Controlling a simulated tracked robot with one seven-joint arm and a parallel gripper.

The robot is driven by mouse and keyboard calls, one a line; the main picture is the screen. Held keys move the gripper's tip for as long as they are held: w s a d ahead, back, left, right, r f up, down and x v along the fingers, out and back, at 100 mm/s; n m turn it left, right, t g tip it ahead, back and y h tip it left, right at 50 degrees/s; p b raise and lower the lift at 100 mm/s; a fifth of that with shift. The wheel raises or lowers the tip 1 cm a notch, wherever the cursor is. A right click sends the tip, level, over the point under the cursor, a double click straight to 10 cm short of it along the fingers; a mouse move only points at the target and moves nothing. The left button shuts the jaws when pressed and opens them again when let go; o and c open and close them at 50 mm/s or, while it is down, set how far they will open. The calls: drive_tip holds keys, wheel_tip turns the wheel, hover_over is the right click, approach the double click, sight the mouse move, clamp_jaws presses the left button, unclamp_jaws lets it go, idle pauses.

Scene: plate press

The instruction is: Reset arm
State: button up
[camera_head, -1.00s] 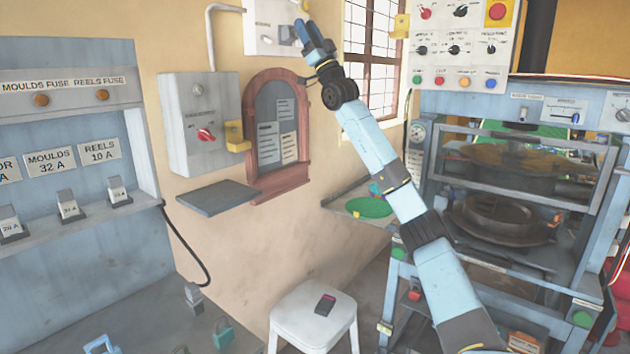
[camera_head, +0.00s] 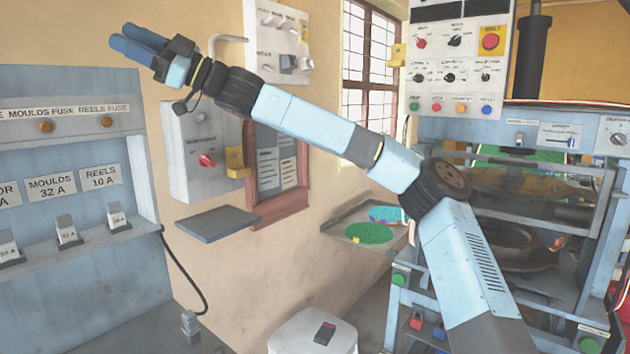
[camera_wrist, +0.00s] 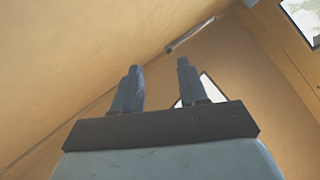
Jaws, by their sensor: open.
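My gripper (camera_head: 137,43) is raised at the upper left of the head view, in front of the tan wall and above the fuse cabinet. Its two blue fingers point to the left. In the wrist view my gripper (camera_wrist: 157,80) shows its two fingers apart with nothing between them, so it is open and empty. The arm reaches up and left across the middle of the head view, bent at a dark joint.
The fuse cabinet (camera_head: 70,88) stands at left. A grey switch box (camera_head: 180,150) and a white switch panel (camera_head: 278,48) hang on the wall behind the arm. The press (camera_head: 600,235) stands at right. A white stool (camera_head: 290,338) bears a small dark device (camera_head: 325,333).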

drive_tip(key=s+a+f+m+t+h, duration=0.1)
drive_tip(key=s+a+f+h, duration=0.3)
drive_tip(key=s+f, duration=0.45)
drive_tip(key=s+a+f+h, duration=0.3)
drive_tip(key=s+a+f, duration=0.15)
drive_tip(key=f, duration=0.75)
drive_tip(key=w+d+f+m+t+h, duration=0.1)
drive_tip(key=d+f+m+t+h, duration=0.2)
drive_tip(key=f, duration=0.5)
drive_tip(key=w+d+f+m+t+h, duration=0.1)
drive_tip(key=d+f+t+h, duration=0.2)
drive_tip(key=f, duration=0.5)
drive_tip(key=w+d+f+m+t+h, duration=0.1)
drive_tip(key=w+d+m+t+h, duration=0.25)
drive_tip(key=d, duration=1.05)
drive_tip(key=w+d+f+m+t+h, duration=0.15)
drive_tip(key=w+d+m, duration=0.4)
drive_tip(key=d, duration=0.85)
drive_tip(key=s+d+r+m+h, duration=0.1)
drive_tip(key=s+d+m, duration=0.3)
drive_tip(key=d, duration=0.6)
drive_tip(key=s+d+r+m+t+h, duration=0.1)
drive_tip(key=s+d+m, duration=0.4)
drive_tip(key=d, duration=0.5)
drive_tip(key=s+d+r+m+t+h, duration=0.1)
drive_tip(key=s+d+m, duration=0.4)
drive_tip(key=d, duration=0.5)
drive_tip(key=shift+s+r+m+h, duration=0.15)
drive_tip(key=shift+r+m+h, duration=0.35)
drive_tip(key=shift+m, duration=0.3)
